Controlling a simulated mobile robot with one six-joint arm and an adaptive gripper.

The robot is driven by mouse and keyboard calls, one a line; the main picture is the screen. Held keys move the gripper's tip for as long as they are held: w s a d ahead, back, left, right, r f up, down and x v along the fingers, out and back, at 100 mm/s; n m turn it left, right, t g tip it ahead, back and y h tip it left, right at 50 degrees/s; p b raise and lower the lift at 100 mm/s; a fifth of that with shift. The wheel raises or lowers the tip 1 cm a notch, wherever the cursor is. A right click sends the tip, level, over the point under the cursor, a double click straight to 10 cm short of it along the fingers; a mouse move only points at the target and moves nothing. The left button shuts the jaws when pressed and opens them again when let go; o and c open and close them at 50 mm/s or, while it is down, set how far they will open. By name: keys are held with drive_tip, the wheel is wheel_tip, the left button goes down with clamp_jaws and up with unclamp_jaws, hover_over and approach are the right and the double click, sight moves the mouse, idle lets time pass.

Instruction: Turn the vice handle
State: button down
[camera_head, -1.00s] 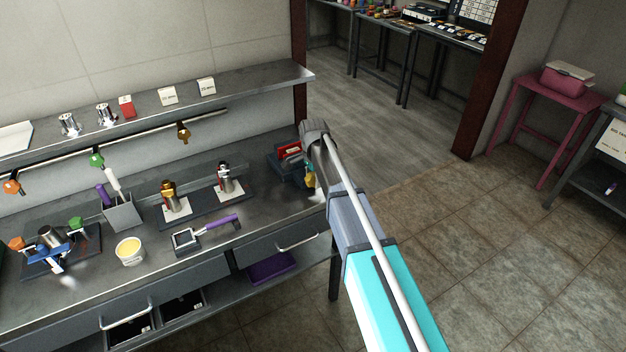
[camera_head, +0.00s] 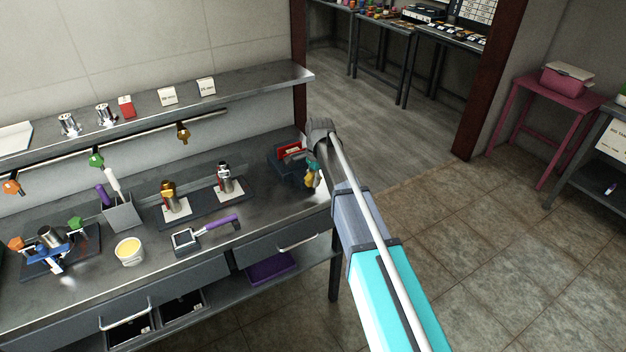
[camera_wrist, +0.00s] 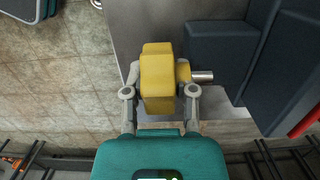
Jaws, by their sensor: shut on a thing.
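The vice (camera_head: 286,168) is a dark blue-grey block with a red part, at the right end of the workbench in the head view. It also shows at the right of the wrist view (camera_wrist: 221,55). Its yellow handle (camera_wrist: 158,80) is in the middle of the wrist view, on a short metal shaft. My gripper (camera_wrist: 159,95) is shut on the yellow handle, one finger on each side. In the head view my gripper (camera_head: 313,176) is small and partly hidden by my arm at the bench's right end.
Left of the vice, the workbench (camera_head: 270,210) carries metal fittings on pads, a purple-handled tool (camera_head: 220,222), a yellow-filled tub (camera_head: 129,251) and a blue clamp-like device (camera_head: 50,252). A shelf (camera_head: 240,84) runs above. Tiled floor (camera_head: 480,270) is open to the right.

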drive_tip(key=g+y+b, duration=0.1)
drive_tip(key=y, duration=0.1)
drive_tip(key=shift+w+d+f+g+y+b, duration=0.1)
drive_tip(key=shift+f+g+y+b, duration=0.2)
drive_tip(key=shift+g+b, duration=0.1)
drive_tip(key=g+y+b, duration=0.2)
drive_tip(key=y+b, duration=0.1)
drive_tip(key=shift+f, duration=0.1)
drive_tip(key=g+y+b, duration=0.1)
drive_tip(key=y+b, duration=0.1)
drive_tip(key=b, duration=0.1)
drive_tip(key=shift+g, duration=0.3)
drive_tip(key=shift+r+g+y+b, duration=0.2)
drive_tip(key=shift+g+y+b, duration=0.1)
drive_tip(key=shift+y+b, duration=0.4)
drive_tip(key=shift+r, duration=0.1)
drive_tip(key=shift+c, duration=2.1)
unclamp_jaws()
drive_tip(key=shift+r+h+p, duration=0.2)
drive_tip(key=shift+h+p, duration=0.1)
drive_tip(key=shift+p, duration=0.15)
